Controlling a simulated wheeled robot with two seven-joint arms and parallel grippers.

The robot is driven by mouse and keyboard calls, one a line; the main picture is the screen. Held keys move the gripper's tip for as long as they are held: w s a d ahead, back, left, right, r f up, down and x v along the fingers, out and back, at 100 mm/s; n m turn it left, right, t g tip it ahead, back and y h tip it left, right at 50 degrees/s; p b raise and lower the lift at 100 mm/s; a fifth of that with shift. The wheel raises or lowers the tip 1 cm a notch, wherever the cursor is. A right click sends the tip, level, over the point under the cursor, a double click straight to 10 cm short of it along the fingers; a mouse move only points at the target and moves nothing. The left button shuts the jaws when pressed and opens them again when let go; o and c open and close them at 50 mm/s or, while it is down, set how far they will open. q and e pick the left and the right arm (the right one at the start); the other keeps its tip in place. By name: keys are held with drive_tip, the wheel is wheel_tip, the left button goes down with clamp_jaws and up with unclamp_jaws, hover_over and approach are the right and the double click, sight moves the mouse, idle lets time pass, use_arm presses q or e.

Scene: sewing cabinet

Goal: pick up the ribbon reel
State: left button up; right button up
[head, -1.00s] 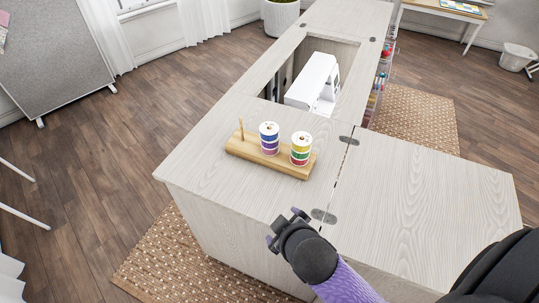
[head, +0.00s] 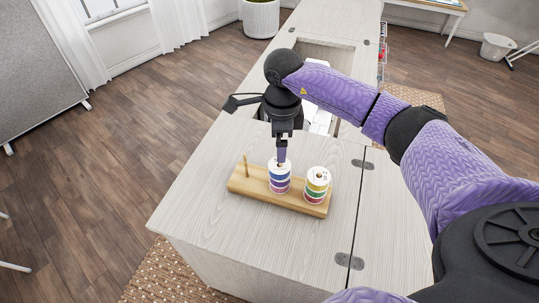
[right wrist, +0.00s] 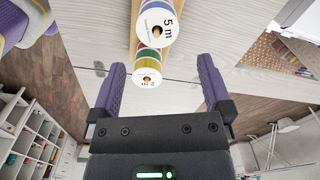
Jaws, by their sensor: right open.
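A ribbon reel with blue and purple bands (head: 279,182) stands upright in the middle of a light wooden holder (head: 236,184). A second reel with yellow and green bands (head: 317,188) stands at its right end. My right gripper (head: 281,155) points down at the blue-banded reel, its fingertip overlapping the reel's top in the head view; I cannot tell whether they touch. In the right wrist view its purple fingers (right wrist: 161,63) are spread with nothing gripped. The larger "5 m" reel (right wrist: 155,24) is above the fingertips there, and the smaller reel (right wrist: 147,72) shows between them. My left gripper is out of view.
A bare peg (head: 246,165) stands at the holder's left end. The pale wooden cabinet top (head: 208,195) is clear around the holder. A white sewing machine (head: 320,122), partly hidden by my arm, sits in the cabinet's opening behind. Hinges (head: 349,260) mark the seam at right.

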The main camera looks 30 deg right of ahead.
sight(280, 165)
drive_tip(key=f, duration=0.2)
drive_tip(key=s+f+b, duration=0.1)
drive_tip(key=f, duration=0.1)
drive_tip(key=shift+a+f, duration=0.1)
drive_tip(key=shift+f, duration=0.1)
drive_tip(key=f, duration=0.2)
drive_tip(key=f+b, duration=0.1)
drive_tip(key=shift+w+f, duration=0.25)
drive_tip(key=shift+w, duration=0.05)
drive_tip(key=shift+f, duration=0.3)
drive_tip(key=shift+c, duration=1.7)
drive_tip(key=c, duration=0.7)
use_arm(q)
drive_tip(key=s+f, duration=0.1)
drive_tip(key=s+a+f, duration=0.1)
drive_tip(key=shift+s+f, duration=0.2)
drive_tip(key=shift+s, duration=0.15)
